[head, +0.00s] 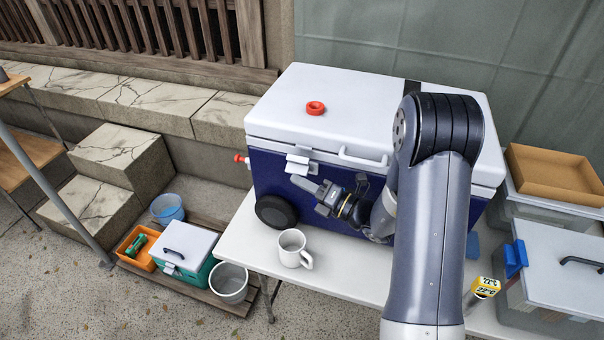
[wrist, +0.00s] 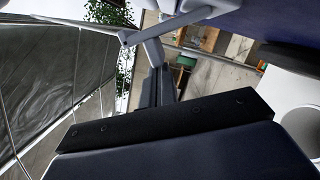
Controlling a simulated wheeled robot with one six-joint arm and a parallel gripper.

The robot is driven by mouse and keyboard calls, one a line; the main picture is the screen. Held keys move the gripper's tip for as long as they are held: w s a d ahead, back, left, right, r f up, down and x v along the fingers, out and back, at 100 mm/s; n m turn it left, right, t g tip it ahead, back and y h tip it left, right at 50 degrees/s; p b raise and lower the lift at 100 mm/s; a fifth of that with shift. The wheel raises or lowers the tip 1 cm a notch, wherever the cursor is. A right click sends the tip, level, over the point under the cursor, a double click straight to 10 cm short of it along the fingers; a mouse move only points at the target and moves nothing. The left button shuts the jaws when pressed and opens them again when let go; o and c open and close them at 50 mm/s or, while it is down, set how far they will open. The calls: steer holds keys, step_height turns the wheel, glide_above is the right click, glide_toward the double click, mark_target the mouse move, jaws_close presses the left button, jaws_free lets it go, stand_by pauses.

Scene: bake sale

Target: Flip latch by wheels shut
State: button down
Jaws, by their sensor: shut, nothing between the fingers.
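A large cooler with a blue body (head: 272,185) and white lid (head: 360,100) stands on the white table. Its white latch (head: 299,163) is on the front, above the black wheel (head: 276,211), at the lid seam. The latch's plate appears tilted out from the front; I cannot tell its exact angle. My gripper (head: 308,187) is shut and empty, just below the latch, pointing left along the cooler's front. I cannot tell whether it touches the latch. In the wrist view the wheel (wrist: 290,57) shows at the right. My arm hides the front's right part.
A white mug (head: 292,248) stands on the white table (head: 345,275) below my gripper. A white handle (head: 362,158) projects right of the latch. A yellow-labelled item (head: 483,288) and grey bins are at right.

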steer(key=shift+w+d+r+m+p, duration=0.1)
steer(key=shift+w+r+m+p, duration=0.1)
steer(key=shift+r+m+p, duration=0.35)
steer(key=shift+w+d+r+m+p, duration=0.15)
steer(key=shift+r+m+p, duration=0.2)
steer(key=shift+m+p, duration=0.25)
steer(key=shift+w+r, duration=0.1)
